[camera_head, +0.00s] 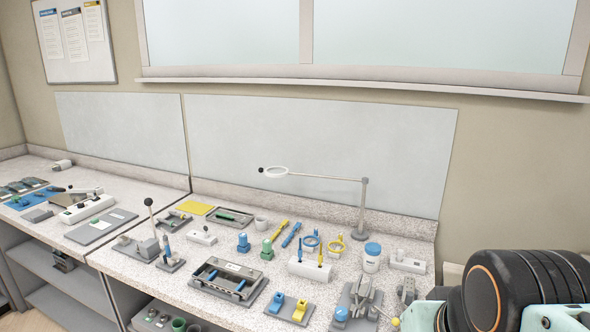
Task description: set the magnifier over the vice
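The magnifier (275,172) is a pale ring lens with a black knob at its left side. A thin horizontal arm (325,178) joins it to an upright grey post (362,205) at the back right of the bench. The lens hangs above the back middle of the bench. I cannot tell for certain which item is the vice. A low grey frame with blue bars (229,280) lies at the front middle, and a grey clamp-like device with a lever (362,298) stands at the front right. The lens is over neither. My gripper is not in view.
Small blue, yellow and green tools and holders crowd the speckled bench (215,309). A white tub with a blue lid (371,257) stands near the post. A tall lever press (150,245) stands at the left. My dark arm link fills the lower right.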

